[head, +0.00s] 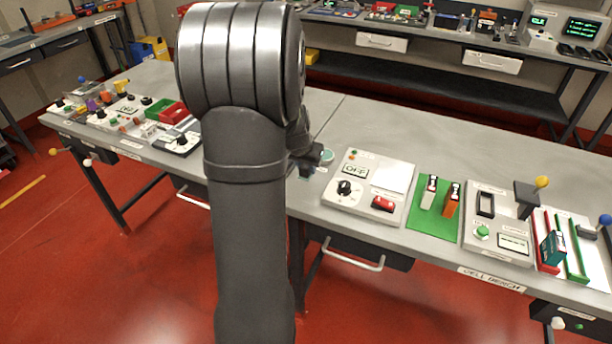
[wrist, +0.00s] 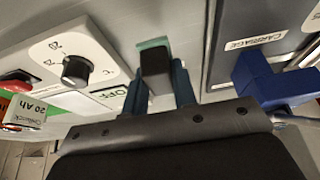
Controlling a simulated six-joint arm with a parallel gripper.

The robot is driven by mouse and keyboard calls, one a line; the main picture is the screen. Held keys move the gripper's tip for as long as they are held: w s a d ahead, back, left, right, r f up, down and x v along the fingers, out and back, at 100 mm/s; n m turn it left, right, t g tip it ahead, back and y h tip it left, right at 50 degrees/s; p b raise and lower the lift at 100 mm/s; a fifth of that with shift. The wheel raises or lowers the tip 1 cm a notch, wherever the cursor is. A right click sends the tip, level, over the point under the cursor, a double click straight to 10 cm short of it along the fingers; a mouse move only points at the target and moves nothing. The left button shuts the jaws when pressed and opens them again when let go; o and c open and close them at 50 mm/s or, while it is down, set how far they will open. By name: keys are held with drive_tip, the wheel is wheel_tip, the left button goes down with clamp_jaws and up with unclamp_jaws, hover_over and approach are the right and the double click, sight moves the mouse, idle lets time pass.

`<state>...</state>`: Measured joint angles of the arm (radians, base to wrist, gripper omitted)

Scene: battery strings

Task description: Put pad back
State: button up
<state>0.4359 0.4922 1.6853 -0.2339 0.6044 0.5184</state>
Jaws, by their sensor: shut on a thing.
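My gripper (wrist: 158,72) is shut on a dark block (wrist: 155,62) with a teal-green face along its far edge (wrist: 153,43); this looks like the pad. In the head view my gripper (head: 314,160) is low over the bench, just left of the OFF panel, with a teal patch (head: 328,156) beside it. My arm hides much of that spot. I cannot tell whether the pad touches the bench.
The white OFF panel (head: 367,187) with a knob and red switch stands close on the right. Beyond it are a green mat (head: 422,222) with two batteries and a grey panel (head: 497,248). The wrist view shows a blue handle (wrist: 268,84) beside the CARRIAGE label.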

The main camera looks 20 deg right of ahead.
sight(306, 174)
drive_tip(key=shift+f, duration=2)
drive_tip(key=shift+f, duration=0.1)
drive_tip(key=o, duration=1)
drive_tip(key=shift+c, duration=0.2)
drive_tip(key=shift+a+r, duration=0.1)
drive_tip(key=shift+r, duration=0.45)
drive_tip(key=v, duration=1.1)
drive_tip(key=shift+s, duration=0.1)
